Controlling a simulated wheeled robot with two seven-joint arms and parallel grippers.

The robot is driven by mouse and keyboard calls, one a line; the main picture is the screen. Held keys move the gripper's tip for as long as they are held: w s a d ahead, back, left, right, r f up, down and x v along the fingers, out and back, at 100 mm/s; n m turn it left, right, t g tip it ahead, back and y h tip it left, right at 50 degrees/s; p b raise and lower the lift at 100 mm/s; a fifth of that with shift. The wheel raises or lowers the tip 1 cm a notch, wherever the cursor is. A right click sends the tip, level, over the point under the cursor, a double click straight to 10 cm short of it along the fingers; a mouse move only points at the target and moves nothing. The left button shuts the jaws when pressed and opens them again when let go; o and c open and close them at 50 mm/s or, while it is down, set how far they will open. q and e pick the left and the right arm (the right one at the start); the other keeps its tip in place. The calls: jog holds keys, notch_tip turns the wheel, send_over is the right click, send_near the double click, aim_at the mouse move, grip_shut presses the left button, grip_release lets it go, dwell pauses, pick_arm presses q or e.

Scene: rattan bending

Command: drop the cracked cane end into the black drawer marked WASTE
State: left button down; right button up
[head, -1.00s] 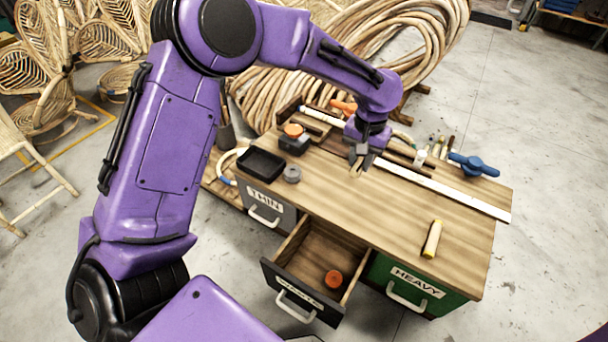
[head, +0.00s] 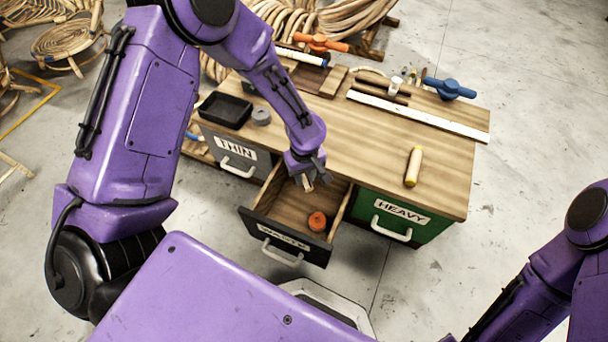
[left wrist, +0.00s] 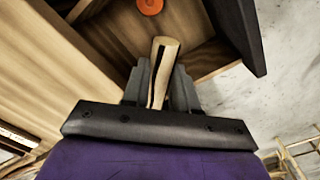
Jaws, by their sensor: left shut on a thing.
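My left gripper (head: 307,180) is shut on the cracked cane end (left wrist: 162,62), a short pale piece with a dark split along it. In the left wrist view the piece stands out between the two fingers (left wrist: 160,88). In the head view the gripper is over the back part of the open black drawer (head: 258,223), whose front label is foreshortened. An orange round thing (head: 317,221) lies on the drawer's floor and also shows in the left wrist view (left wrist: 150,5). My right gripper is out of view; only part of that arm shows at lower right.
The workbench (head: 350,140) has a shut grey THIN drawer (head: 235,150) and a shut green HEAVY drawer (head: 400,215). On top are a black tray (head: 225,110), a grey roll (head: 261,116), a yellow-ended cylinder (head: 413,167), a long white strip (head: 420,115) and a blue clamp (head: 448,88).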

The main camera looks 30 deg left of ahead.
aim_at(305, 177)
pick_arm(q)
jog(key=shift+f, duration=0.45)
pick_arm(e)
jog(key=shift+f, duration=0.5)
pick_arm(q)
jog(key=c, duration=0.8)
grip_release()
jog(key=shift+r, duration=0.1)
notch_tip(305, 177, up, 10)
jog(key=p, duration=0.3)
jog(key=shift+f, duration=0.25)
jog(key=shift+r+p, duration=0.3)
jog(key=shift+r, duration=0.2)
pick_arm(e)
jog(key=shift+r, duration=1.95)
